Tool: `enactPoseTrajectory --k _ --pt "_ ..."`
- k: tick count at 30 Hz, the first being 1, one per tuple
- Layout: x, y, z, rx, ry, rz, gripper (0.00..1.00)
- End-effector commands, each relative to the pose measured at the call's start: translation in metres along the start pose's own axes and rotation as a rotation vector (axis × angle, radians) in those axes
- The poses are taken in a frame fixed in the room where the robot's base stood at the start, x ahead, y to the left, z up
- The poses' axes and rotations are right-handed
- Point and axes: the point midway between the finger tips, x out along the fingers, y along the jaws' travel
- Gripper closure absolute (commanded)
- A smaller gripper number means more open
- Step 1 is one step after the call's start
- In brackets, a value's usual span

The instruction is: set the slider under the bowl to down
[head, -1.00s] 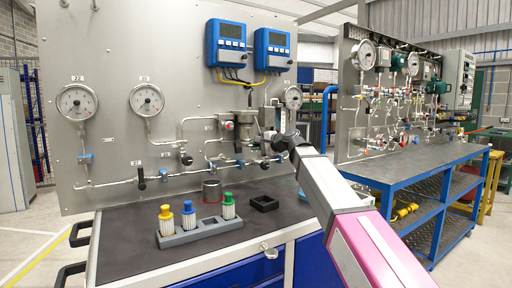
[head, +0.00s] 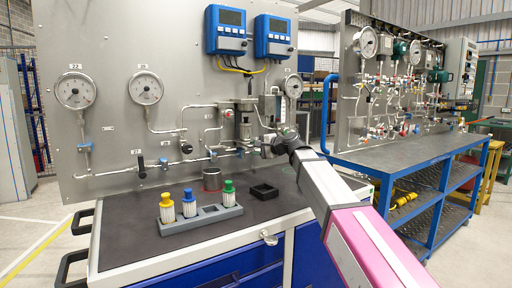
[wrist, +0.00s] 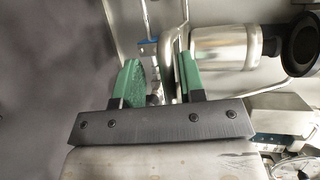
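The bowl, a silver metal cylinder (head: 244,124), is mounted among the pipes right of the panel's middle. In the wrist view a large shiny cylinder (wrist: 225,47), apparently the bowl, lies just right of the right finger. My gripper (head: 268,147) is below and slightly right of the bowl in the head view, near the lower pipe. In the wrist view my gripper (wrist: 158,78) is open, its two green fingers apart. A curved pipe and a small metal fitting show between and beyond them. I cannot clearly make out the slider; my gripper may hide it.
Valve handles and pipes crowd close to my gripper. The bench's left part is clear.

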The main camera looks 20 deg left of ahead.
Motion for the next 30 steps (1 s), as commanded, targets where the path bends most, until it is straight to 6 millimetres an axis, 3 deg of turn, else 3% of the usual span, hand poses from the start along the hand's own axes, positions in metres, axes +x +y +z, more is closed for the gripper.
enactPoseTrajectory --k 11,24,30 --pt "-0.007 -0.002 0.0 0.0 0.001 -0.006 0.63" --pt "-0.082 -0.001 0.002 0.0 0.001 -0.005 0.63" --pt "-0.103 -0.001 0.001 0.0 0.001 -0.004 0.63"
